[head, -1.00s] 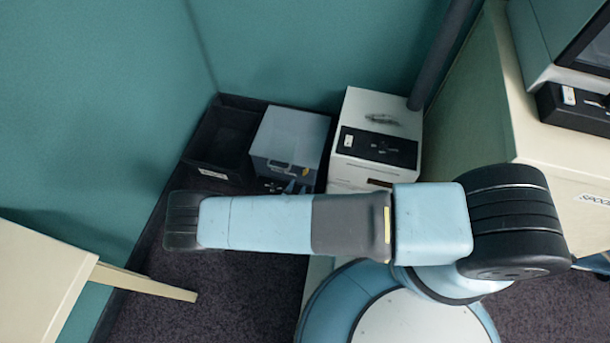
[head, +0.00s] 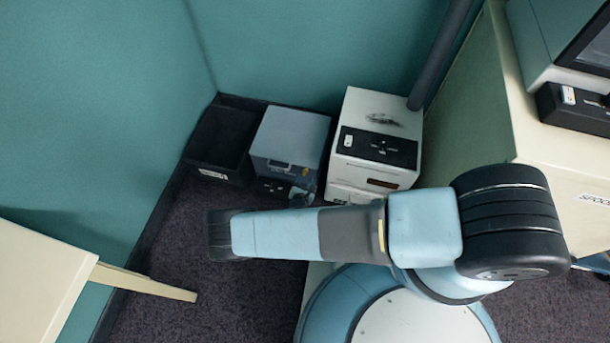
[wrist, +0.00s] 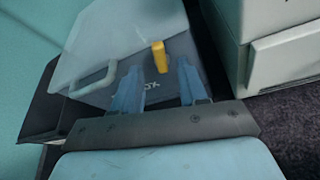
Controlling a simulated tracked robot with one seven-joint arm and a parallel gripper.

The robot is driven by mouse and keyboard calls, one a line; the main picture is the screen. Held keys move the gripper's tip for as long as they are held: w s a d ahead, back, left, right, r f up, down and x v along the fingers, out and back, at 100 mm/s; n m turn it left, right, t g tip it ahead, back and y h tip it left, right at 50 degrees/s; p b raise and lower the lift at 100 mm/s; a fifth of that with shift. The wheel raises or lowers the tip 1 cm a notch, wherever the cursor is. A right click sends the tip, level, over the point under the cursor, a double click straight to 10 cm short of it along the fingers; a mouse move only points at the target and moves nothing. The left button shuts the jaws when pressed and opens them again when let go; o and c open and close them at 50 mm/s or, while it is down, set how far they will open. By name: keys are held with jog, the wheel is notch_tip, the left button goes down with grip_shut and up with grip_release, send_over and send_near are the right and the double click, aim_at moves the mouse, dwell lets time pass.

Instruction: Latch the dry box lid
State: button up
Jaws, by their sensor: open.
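The dry box (head: 288,138) is a grey box with a pale lid, standing on the floor in the back corner. In the wrist view the dry box lid (wrist: 125,35) fills the upper middle, with a pale handle (wrist: 95,78) at left. A yellow latch (wrist: 159,56) sits at the lid's front edge. Whether it is fastened I cannot tell. My gripper (wrist: 159,75) is open, and its two blue fingers point at the box's front, one on each side of the latch in the picture. Contact is not visible. In the head view my gripper is small and partly hidden by my arm.
A black open bin (head: 222,140) stands left of the box. A pale table (head: 35,280) is at the left, and a counter (head: 565,150) at the right. Dark carpet lies free in front of the bin.

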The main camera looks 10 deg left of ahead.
aim_at(306, 173)
jog(key=shift+x, duration=2.05)
grip_shut()
